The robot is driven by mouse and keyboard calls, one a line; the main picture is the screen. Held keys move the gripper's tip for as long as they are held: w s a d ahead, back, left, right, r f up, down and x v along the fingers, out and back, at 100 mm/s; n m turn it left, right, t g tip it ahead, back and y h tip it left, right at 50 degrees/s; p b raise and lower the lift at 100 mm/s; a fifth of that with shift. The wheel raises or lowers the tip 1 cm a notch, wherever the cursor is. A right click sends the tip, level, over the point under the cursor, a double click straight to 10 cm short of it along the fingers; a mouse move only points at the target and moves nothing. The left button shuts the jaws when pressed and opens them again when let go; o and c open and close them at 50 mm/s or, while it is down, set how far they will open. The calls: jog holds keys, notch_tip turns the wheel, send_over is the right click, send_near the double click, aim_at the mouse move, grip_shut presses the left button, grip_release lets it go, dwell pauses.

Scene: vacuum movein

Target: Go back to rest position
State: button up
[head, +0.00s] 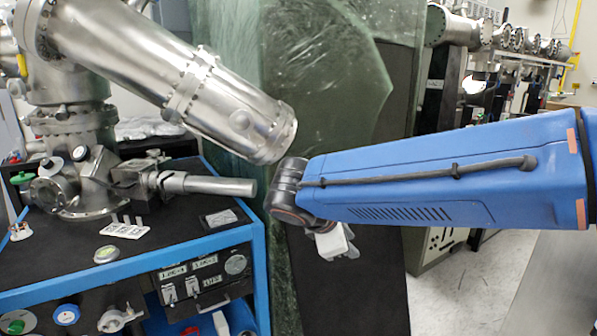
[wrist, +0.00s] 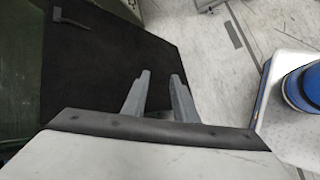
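My gripper (head: 338,243) hangs at the end of my blue arm in the middle of the head view, pointing down to the right. In the wrist view its two grey fingers (wrist: 160,95) stand apart with nothing between them. The gripper is open and empty, above a black panel or mat and the grey floor. It is apart from the steel vacuum chamber (head: 160,70) at the left in the head view.
A blue-framed cart (head: 258,240) with a black top, knobs and a steel cylinder (head: 215,185) stands at the left. A greenish glass panel (head: 330,70) stands behind my wrist. More steel piping (head: 500,35) is at the back right.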

jog(key=s+d+f+m+g+y, duration=0.35)
jog(key=s+d+m, duration=0.5)
jog(key=d, duration=0.55)
jog(key=s+d+f+m+t+y, duration=0.1)
jog(key=s+d+f+m, duration=0.1)
jog(key=s+m, duration=0.3)
jog(key=s+d+f+m+t+y, duration=0.1)
jog(key=s+f+m, duration=0.3)
jog(key=s, duration=0.2)
jog(key=shift+s+d+m, duration=0.2)
jog(key=shift+d+m, duration=0.15)
jog(key=shift+d, duration=0.05)
dwell(0.5)
